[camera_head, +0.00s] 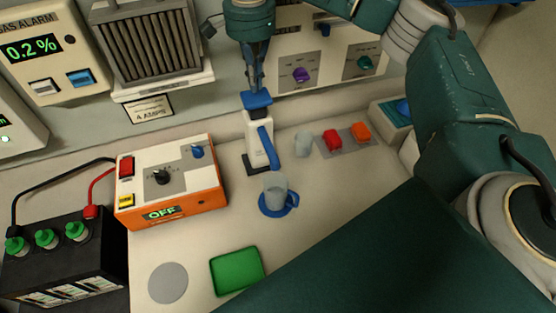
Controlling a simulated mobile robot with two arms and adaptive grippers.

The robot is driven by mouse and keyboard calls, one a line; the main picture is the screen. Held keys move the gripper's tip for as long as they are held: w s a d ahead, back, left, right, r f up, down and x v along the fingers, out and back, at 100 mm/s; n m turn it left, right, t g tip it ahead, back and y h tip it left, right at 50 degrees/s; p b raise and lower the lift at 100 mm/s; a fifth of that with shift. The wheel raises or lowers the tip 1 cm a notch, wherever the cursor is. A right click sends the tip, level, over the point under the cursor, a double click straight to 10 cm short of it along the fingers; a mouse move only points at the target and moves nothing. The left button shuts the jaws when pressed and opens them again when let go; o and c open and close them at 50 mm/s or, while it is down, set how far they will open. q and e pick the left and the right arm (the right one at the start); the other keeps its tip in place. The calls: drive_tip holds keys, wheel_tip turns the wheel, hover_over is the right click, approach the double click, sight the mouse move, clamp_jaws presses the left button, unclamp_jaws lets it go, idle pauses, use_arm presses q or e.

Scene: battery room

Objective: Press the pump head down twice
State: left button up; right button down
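The pump dispenser (258,135) is a white bottle with a blue head and a blue spout that slopes down toward the front. Its blue pump head (257,100) is at the top. My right gripper (256,86) points down right above the pump head, its fingertips close together. I cannot tell whether they touch the head. A grey-blue cup (274,186) stands on a blue saucer (293,200) below the spout. My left gripper is not in view.
An orange and white charger box (172,178) reading OFF stands left of the dispenser, wired to a black battery (65,265). A green tray (237,271) lies in front.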

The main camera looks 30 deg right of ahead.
wheel_tip(320, 180, up, 6)
drive_tip(key=p, duration=0.4)
drive_tip(key=shift+f, duration=0.1)
idle(0.5)
